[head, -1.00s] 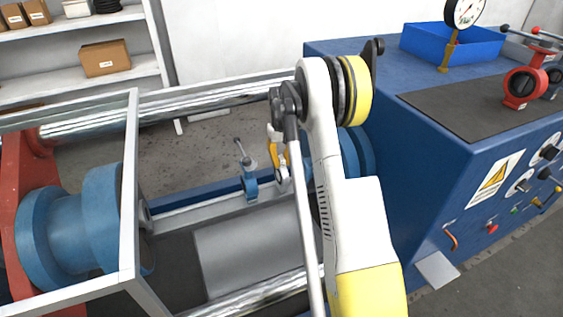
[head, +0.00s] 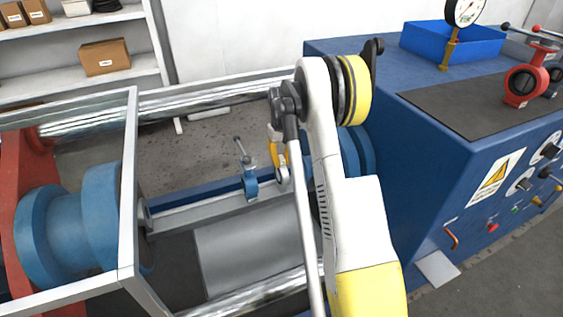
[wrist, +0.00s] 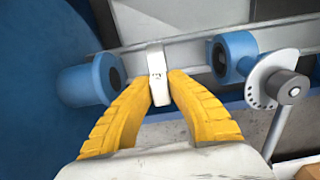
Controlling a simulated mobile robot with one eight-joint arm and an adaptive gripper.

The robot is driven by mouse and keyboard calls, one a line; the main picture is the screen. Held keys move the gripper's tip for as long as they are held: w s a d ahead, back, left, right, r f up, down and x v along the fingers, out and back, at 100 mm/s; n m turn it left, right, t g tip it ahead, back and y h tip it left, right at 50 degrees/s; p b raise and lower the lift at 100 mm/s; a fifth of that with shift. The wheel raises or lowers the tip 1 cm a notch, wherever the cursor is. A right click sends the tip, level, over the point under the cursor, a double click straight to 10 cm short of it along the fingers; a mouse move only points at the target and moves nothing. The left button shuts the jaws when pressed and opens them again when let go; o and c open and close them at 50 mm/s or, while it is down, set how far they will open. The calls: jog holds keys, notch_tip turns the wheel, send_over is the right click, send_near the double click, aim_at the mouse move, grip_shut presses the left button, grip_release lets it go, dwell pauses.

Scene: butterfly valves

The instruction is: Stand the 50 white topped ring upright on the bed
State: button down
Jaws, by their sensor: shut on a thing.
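The white topped ring shows in the wrist view as a narrow white top (wrist: 157,74) with a small dark marking I cannot read. My gripper (wrist: 162,92) has its two yellow fingers shut on this white top from both sides. In the head view my gripper (head: 277,152) is partly hidden by my own arm, with the small ring (head: 284,177) just below it. The ring stands roughly upright at the bed (head: 185,215). Whether its lower edge touches the bed is hard to tell.
A blue valve (head: 249,184) with a grey stem stands close left of the ring; it also shows in the wrist view (wrist: 233,57), at right. A blue cylindrical fitting (wrist: 90,80) is at left there. Red valves (head: 524,82) sit on the blue cabinet.

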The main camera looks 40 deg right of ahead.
jog(key=shift+f, duration=0.15)
dwell(0.7)
jog(key=c, duration=1.9)
grip_release()
jog(key=shift+o, duration=0.7)
jog(key=o, duration=0.6)
notch_tip(320, 180, up, 12)
